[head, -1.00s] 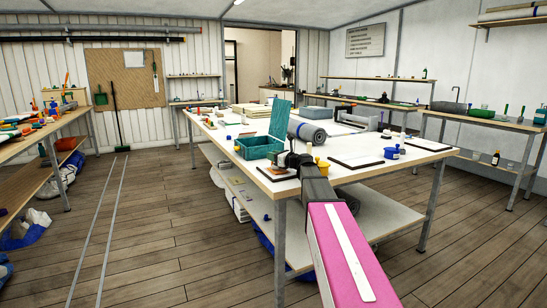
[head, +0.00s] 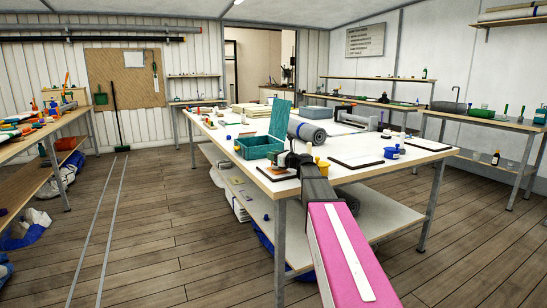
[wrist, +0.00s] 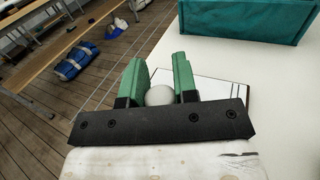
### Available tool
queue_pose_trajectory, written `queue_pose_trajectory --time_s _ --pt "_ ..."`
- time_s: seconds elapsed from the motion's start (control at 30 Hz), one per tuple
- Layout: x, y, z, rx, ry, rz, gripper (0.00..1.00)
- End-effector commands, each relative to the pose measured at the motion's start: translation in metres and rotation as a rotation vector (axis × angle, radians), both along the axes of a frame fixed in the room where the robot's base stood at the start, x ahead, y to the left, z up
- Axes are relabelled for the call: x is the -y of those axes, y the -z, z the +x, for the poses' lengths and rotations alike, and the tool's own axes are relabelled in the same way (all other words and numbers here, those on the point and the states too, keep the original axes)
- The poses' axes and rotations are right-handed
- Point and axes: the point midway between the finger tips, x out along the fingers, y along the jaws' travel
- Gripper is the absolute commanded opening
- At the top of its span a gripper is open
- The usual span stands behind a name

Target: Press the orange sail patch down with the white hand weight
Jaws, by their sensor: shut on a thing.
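My gripper (wrist: 158,72) has green fingers shut on the white hand weight (wrist: 160,96), whose rounded top shows between them in the wrist view. In the head view my gripper (head: 291,160) is at the near left corner of the big white table (head: 232,130), over a dark-edged white board (head: 280,174). The same board (wrist: 208,86) shows beyond the fingers in the wrist view. Whether the weight touches anything below cannot be told.
A teal fabric bin (head: 256,148) stands just behind my gripper. A yellow cup (head: 321,168) is close on its right. A grey roll (head: 310,134), a second dark-edged board (head: 355,160) and a blue pot (head: 391,153) are farther along the table.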

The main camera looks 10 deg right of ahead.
Motion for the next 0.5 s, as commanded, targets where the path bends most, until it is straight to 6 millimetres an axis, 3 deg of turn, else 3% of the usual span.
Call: queue_pose_trajectory --time_s 0.5 --pt "0.0 -0.03 0.0 0.0 0.0 -0.001 0.0"
